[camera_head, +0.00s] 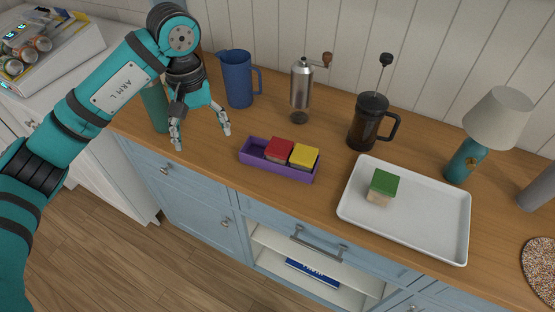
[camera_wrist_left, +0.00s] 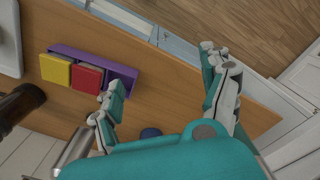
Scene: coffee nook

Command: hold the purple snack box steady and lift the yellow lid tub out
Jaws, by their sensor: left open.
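The purple snack box (camera_head: 258,166) stands on the wooden counter, long side toward the front edge. A red lid tub (camera_head: 279,149) sits in its middle and a yellow lid tub (camera_head: 304,156) at its right end; its left end is empty. The wrist view also shows the purple box (camera_wrist_left: 97,53), red lid tub (camera_wrist_left: 87,79) and yellow lid tub (camera_wrist_left: 56,70). My left gripper (camera_head: 203,141) is open and empty, pointing down left of the box and apart from it. It also shows in the left wrist view (camera_wrist_left: 164,75). My right gripper is not in view.
A green lid tub (camera_head: 383,187) sits on a white tray (camera_head: 430,236) at right. A blue pitcher (camera_head: 238,80), grinder (camera_head: 301,90), French press (camera_head: 369,122) and lamp (camera_head: 492,120) stand behind. A green object (camera_head: 154,106) is partly hidden behind my left arm.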

